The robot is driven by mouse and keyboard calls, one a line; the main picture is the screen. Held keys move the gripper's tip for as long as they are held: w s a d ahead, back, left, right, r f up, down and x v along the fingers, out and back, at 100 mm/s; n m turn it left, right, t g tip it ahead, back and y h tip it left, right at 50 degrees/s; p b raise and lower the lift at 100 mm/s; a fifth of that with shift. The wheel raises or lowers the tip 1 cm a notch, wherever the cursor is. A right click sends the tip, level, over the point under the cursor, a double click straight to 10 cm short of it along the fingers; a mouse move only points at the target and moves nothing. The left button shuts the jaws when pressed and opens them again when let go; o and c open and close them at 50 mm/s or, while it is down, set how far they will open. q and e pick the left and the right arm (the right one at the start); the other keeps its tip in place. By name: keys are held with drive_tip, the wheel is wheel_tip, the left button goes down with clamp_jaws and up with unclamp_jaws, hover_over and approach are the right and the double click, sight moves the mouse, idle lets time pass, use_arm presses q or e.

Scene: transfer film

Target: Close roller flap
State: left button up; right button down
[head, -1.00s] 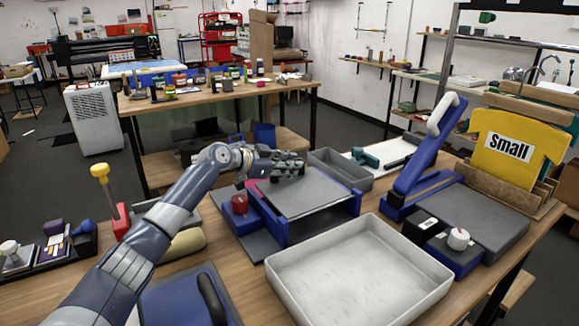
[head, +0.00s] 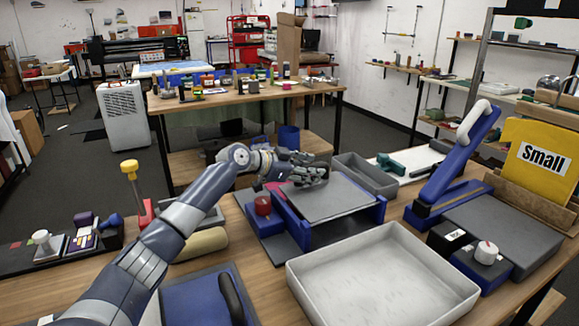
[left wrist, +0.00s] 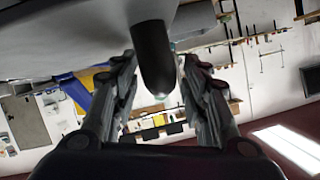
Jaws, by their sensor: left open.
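The roller device is a blue frame with a flat grey plate on top (head: 328,199), at the middle of the table in the head view. A red knob (head: 263,205) stands at its left side. My left gripper (head: 312,168) is at the plate's back left edge; the gap between them cannot be judged. In the left wrist view its two fingers (left wrist: 157,80) are apart, with a dark rounded rod (left wrist: 152,55) between them. A grey surface (left wrist: 70,35) fills the top left there. Whether the rod is the flap's handle cannot be told. My right gripper is not in view.
A large pale tray (head: 385,278) stands in front of the device. A grey bin (head: 365,175) is behind it. A blue press with a raised lever (head: 456,160) is at the right. A tan roll (head: 201,245) and a blue board (head: 195,300) lie left.

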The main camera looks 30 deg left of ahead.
use_arm(q)
drive_tip(key=v, duration=1)
drive_tip(key=shift+s+r, duration=0.1)
drive_tip(key=shift+r, duration=0.05)
